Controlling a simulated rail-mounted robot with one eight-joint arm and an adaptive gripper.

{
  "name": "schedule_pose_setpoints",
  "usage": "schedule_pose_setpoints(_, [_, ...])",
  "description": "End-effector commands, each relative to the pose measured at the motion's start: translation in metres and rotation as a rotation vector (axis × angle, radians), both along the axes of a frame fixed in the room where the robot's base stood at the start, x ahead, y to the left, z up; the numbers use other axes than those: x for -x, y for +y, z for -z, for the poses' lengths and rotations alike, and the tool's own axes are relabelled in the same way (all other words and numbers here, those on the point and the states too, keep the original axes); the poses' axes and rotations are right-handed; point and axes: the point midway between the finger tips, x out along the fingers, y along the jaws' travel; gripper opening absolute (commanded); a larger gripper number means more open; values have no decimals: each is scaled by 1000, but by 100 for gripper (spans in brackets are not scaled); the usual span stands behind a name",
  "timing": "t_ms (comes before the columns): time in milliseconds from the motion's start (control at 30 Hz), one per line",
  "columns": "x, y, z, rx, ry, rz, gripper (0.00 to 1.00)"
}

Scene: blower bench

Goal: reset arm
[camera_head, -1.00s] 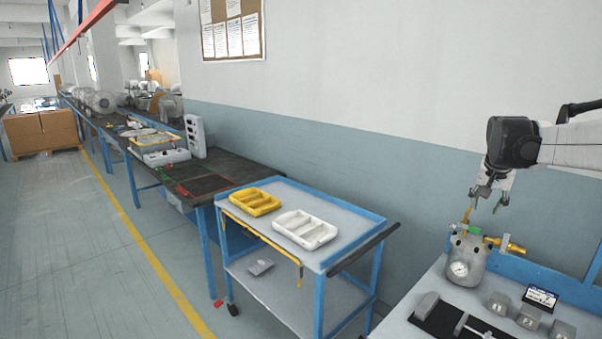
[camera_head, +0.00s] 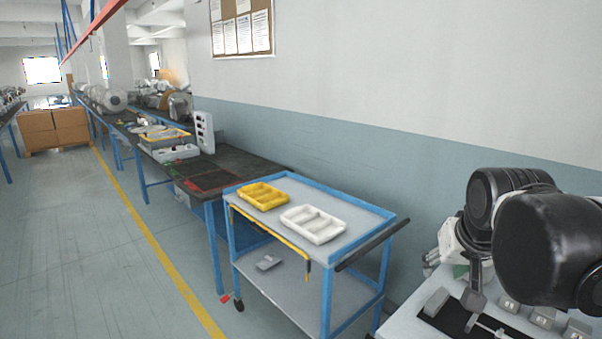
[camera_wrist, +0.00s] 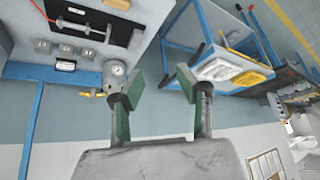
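My gripper (camera_wrist: 160,92) is open and empty in the wrist view, its two green-padded fingers spread wide apart. In the head view my gripper (camera_head: 455,285) is low at the right, partly hidden by my arm, over the light bench. The metal canister with a round gauge (camera_wrist: 116,70) shows beside the left finger in the wrist view. In the head view my arm hides the canister.
A blue cart (camera_head: 238,260) stands left of the bench, holding a yellow tray (camera_head: 263,196) and a white tray (camera_head: 313,224). Grey blocks (camera_head: 542,317) and a black mat (camera_head: 449,316) lie on the bench. A dark workbench (camera_head: 246,166) runs along the wall.

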Motion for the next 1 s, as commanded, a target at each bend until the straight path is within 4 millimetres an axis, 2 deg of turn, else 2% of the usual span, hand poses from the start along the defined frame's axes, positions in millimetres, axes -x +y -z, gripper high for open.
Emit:
schedule_pose_setpoints(33, [15, 10, 10, 2, -6, -23, 34])
schedule_pose_setpoints(200, [59, 36, 41, 9, -26, -96, 34])
schedule_pose_setpoints(433, [99, 57, 76, 18, -48, -170, 34])
schedule_pose_setpoints(600, [109, 62, 86, 21, -55, -189, 34])
schedule_pose_setpoints(1000, [110, 62, 86, 21, -55, -191, 34])
